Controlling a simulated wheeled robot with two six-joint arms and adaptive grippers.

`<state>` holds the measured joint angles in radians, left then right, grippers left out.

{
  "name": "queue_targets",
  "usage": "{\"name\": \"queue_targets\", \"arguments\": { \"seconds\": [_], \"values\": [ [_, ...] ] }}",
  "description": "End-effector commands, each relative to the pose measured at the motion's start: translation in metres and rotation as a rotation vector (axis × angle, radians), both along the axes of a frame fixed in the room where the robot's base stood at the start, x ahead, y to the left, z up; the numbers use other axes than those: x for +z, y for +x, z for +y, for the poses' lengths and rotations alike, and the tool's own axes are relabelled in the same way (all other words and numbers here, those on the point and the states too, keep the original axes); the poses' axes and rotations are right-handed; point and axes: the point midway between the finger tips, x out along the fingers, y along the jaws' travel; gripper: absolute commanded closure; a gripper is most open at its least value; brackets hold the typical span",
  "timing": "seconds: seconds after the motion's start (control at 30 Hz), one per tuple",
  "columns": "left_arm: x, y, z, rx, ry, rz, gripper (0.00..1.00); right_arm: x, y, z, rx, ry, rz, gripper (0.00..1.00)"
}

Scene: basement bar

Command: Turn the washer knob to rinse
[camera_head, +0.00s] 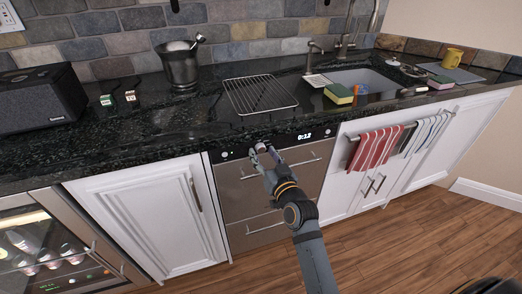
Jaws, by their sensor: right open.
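The washer (238,188) is the steel-fronted appliance under the dark counter, with a lit display (304,135) reading like 0:12 on its top strip. My right gripper (264,150) is at the front of this strip, left of the display. Its fingers are open around or just in front of a small round knob (261,147); I cannot tell whether they touch it. The knob's pointer and any rinse label are too small to read. My left gripper is out of view.
A wire rack (259,94), a metal bucket (180,66) and a black speaker (42,98) stand on the counter. Sponges (339,93) lie by the sink (352,79). A striped red towel (376,148) hangs right of the washer. The wooden floor (375,245) in front is clear.

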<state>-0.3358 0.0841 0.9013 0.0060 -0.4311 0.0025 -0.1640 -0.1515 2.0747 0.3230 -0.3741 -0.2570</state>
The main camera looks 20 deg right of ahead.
Motion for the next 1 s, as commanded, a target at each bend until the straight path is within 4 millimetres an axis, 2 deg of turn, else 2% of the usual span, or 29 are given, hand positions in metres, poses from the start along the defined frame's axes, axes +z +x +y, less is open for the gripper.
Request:
{"name": "queue_targets", "arguments": {
  "seconds": [0.27,0.43,0.63,1.0],
  "values": [
    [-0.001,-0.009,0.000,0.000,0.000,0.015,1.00,0.000,0.000,0.000,0.000,0.000,0.000,0.49],
    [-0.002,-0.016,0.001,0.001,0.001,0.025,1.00,0.000,0.000,0.000,0.000,0.000,0.000,0.72],
    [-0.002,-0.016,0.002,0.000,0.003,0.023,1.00,0.000,0.000,0.000,0.000,0.000,-0.001,0.99],
    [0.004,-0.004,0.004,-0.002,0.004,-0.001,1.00,0.002,0.000,0.000,0.000,0.058,0.001,1.00]
  ]
}}
